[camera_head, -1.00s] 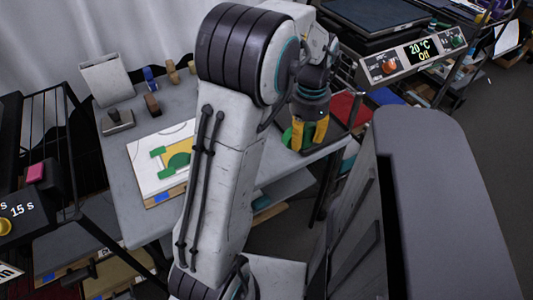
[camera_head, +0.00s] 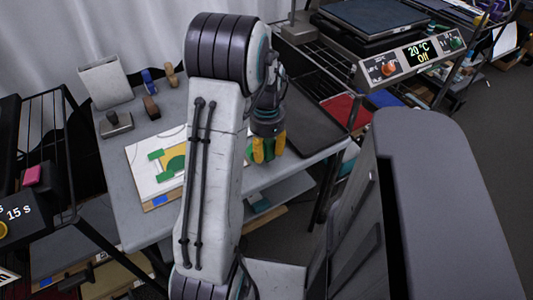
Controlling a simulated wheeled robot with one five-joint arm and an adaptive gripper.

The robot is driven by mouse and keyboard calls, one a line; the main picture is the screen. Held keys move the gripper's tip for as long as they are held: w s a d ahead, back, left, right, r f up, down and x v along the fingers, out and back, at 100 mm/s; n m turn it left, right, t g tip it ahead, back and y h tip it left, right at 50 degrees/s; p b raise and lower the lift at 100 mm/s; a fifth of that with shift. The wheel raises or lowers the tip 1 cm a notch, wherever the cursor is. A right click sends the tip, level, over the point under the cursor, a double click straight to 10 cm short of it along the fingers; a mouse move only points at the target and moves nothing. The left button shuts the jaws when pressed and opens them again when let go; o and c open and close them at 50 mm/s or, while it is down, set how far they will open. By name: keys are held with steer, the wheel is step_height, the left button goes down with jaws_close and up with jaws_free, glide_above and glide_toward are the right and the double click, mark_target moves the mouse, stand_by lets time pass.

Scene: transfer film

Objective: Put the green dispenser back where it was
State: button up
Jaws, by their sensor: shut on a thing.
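My gripper (camera_head: 265,152) points down with its yellow fingers shut on the green dispenser (camera_head: 280,143). Only small green parts of the dispenser show beside the fingers; the rest is hidden by the fingers and my arm. The gripper is over the grey table, just left of the dark tray (camera_head: 305,122). I cannot tell whether the dispenser touches the table.
A white sheet with green and yellow shapes (camera_head: 140,160) lies left of my arm, partly hidden by it. A stamp-like block (camera_head: 116,122), a brown object (camera_head: 151,107) and a grey stand (camera_head: 105,82) are at the back left. A heated press (camera_head: 405,60) stands at right.

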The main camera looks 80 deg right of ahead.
steer(key=shift+f, duration=0.8)
steer(key=shift+f, duration=0.1)
steer(key=o, duration=1.1)
steer(key=shift+c, duration=0.2)
step_height(320, 180, up, 12)
steer(key=shift+d+r+p, duration=0.15)
steer(key=shift+p, duration=0.75)
